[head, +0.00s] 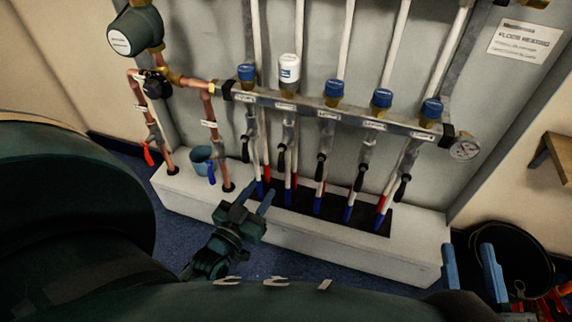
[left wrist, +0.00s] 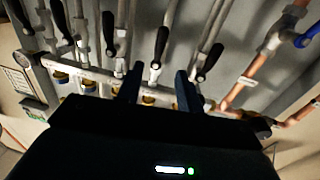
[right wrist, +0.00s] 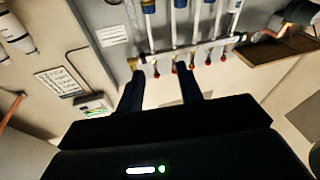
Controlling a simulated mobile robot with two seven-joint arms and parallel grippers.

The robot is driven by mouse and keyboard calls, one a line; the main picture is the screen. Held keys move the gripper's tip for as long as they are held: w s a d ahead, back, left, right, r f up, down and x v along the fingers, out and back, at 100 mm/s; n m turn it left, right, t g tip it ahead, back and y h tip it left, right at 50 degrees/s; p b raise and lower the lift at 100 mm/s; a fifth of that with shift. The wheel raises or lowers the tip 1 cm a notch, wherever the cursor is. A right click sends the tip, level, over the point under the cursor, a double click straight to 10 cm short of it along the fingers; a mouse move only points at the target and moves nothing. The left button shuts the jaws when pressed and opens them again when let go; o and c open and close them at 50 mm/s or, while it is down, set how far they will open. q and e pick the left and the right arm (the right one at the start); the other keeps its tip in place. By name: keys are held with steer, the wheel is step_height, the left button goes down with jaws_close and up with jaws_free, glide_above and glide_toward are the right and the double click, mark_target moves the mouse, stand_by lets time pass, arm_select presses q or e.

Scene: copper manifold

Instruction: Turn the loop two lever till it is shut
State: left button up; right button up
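The manifold bar (head: 325,110) carries a row of black levers, all hanging down along their pipes. I take the second from the left, below the white cap, as the loop two lever (head: 281,157); the labels are too small to read surely. It also shows in the left wrist view (left wrist: 160,45), beyond the gap between my left fingers. My left gripper (head: 257,195) is open and empty, below and left of this lever in the head view, apart from it. My right gripper (head: 471,256) is open and empty at the lower right; it also shows in the right wrist view (right wrist: 162,88).
Neighbouring levers hang close on both sides, at left (head: 245,150) and right (head: 320,167). Copper pipes (head: 207,105) with a red lever (head: 148,154) and a blue lever (head: 211,172) stand further left. A white plinth (head: 300,235) runs below. A black bucket (head: 515,255) stands at right.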

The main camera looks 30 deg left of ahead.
mark_target(280, 164)
arm_select(q)
steer(key=w+b, duration=0.1)
steer(key=w, duration=0.2)
steer(key=w+b, duration=0.1)
steer(key=w, duration=0.3)
steer(key=w+a+b, duration=0.1)
steer(key=w, duration=0.2)
steer(key=shift+w, duration=0.35)
steer(key=shift+w+b, duration=0.35)
steer(key=shift+w, duration=0.1)
jaws_close()
arm_select(e)
steer(key=shift+w+a+r+t+y, duration=0.15)
steer(key=shift+w+r+t+y, duration=0.2)
steer(key=shift+r+y, duration=0.3)
